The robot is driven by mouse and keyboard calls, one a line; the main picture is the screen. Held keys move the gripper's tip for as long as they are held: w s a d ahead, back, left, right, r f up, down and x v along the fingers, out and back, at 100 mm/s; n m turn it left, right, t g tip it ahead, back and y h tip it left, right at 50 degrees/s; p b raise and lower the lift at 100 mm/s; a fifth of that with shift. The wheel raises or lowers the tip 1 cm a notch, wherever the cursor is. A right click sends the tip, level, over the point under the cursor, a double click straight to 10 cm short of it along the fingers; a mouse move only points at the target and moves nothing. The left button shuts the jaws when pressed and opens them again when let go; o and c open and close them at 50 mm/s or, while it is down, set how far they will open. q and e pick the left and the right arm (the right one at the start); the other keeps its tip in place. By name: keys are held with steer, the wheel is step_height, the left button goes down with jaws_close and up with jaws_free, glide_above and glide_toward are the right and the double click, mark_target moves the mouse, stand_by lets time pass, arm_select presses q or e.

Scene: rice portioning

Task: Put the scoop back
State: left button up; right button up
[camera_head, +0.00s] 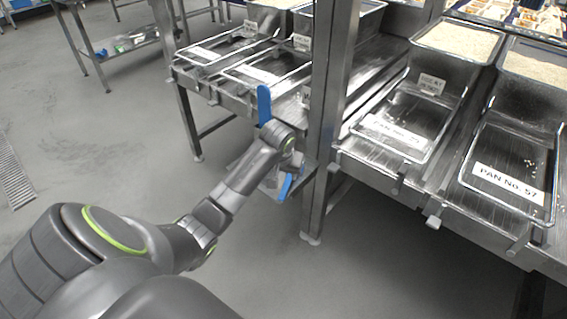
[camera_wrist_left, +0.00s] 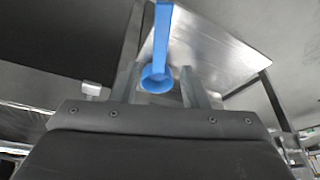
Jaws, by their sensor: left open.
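The blue scoop (camera_wrist_left: 163,40) shows in the left wrist view, with its long straight part running up out of the picture and a round, cup-like end between my left gripper's fingers (camera_wrist_left: 160,88). The fingers stand apart on either side of it, with gaps visible. In the head view a blue upright piece (camera_head: 264,106) rises behind my left wrist, and a smaller blue piece (camera_head: 286,186) shows below it. My wrist hides what lies between them, so I cannot tell whether they are one object. The left gripper (camera_head: 279,172) is largely hidden there. My right gripper is out of view.
A flat metal plate (camera_wrist_left: 225,48) lies beyond the fingers in the left wrist view. A steel post (camera_head: 328,110) stands just right of my wrist. To the right is a metal bench with pan No. 57 (camera_head: 508,190) and rice bins (camera_head: 460,42).

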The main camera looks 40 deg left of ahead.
arm_select(q)
steer(key=v, duration=0.4)
steer(key=shift+s, duration=0.1)
stand_by(0.4)
